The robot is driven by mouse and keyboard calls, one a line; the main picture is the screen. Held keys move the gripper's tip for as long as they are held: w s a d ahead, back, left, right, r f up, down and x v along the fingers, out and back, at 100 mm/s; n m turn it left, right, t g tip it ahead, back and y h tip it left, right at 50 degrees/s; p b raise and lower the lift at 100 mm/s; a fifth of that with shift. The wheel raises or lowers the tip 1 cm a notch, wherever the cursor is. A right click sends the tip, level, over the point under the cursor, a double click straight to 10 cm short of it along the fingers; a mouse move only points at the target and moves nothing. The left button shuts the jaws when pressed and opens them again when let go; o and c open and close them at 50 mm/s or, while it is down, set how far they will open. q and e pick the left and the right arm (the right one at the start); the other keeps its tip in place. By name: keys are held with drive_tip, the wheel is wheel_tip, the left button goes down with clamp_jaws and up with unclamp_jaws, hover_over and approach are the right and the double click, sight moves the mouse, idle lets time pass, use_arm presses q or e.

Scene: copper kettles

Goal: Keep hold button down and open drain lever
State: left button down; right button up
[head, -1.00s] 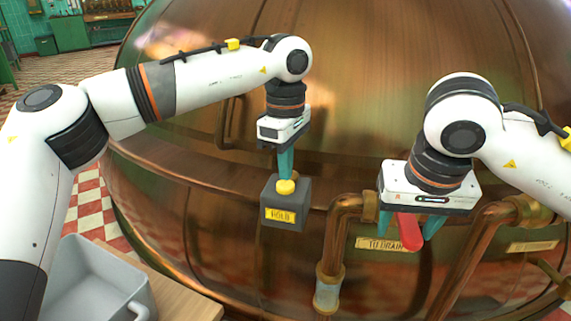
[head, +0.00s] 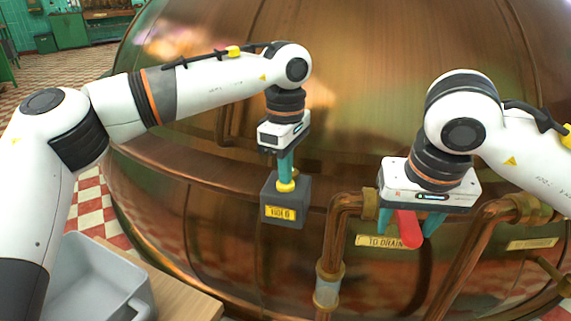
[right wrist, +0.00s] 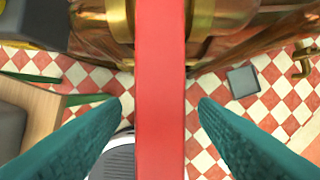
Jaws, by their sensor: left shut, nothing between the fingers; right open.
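A dark box labelled HOLD (head: 285,212) carries the yellow hold button (head: 286,187) on top. My left gripper (head: 286,180) is shut and empty, pointing down with its fingertips on the button, covering part of it. The red drain lever (head: 409,230) sticks out beneath my right gripper (head: 410,226), above the TO DRAIN plate (head: 378,241). My right gripper is open, with one finger on each side of the lever. In the right wrist view the red lever (right wrist: 160,90) runs between the two teal fingers (right wrist: 161,104), with a gap on both sides.
The big copper kettle (head: 330,100) fills the background. Copper pipes (head: 343,230) run beside the lever, and another plate (head: 533,244) sits at the right. A grey bin (head: 95,280) stands on a wooden surface (head: 185,296) at the lower left.

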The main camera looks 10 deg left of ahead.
use_arm(q)
drive_tip(key=shift+f, duration=0.1)
use_arm(e)
drive_tip(key=c, duration=1.1)
drive_tip(key=shift+w+d+n+y, duration=0.15)
drive_tip(key=shift+d+n+y, duration=0.15)
drive_tip(key=shift+d+n, duration=0.85)
drive_tip(key=shift+c, duration=0.2)
drive_tip(key=shift+w+d+n, duration=0.2)
drive_tip(key=shift+d+n, duration=0.3)
drive_tip(key=shift+n, duration=0.15)
drive_tip(key=shift+w+d+n, duration=0.2)
drive_tip(key=shift+d+n, duration=0.3)
drive_tip(key=shift+n, duration=0.1)
drive_tip(key=shift+d+y, duration=0.1)
drive_tip(key=shift+y, duration=0.2)
drive_tip(key=shift+w+d+n+g, duration=0.15)
drive_tip(key=shift+w+d+n, duration=0.2)
drive_tip(key=shift+n, duration=0.25)
drive_tip(key=shift+w+d+n+g, duration=0.15)
drive_tip(key=shift+w+d+n, duration=0.1)
drive_tip(key=shift+d+n, duration=0.3)
drive_tip(key=shift+a, duration=0.1)
drive_tip(key=o, duration=1.1)
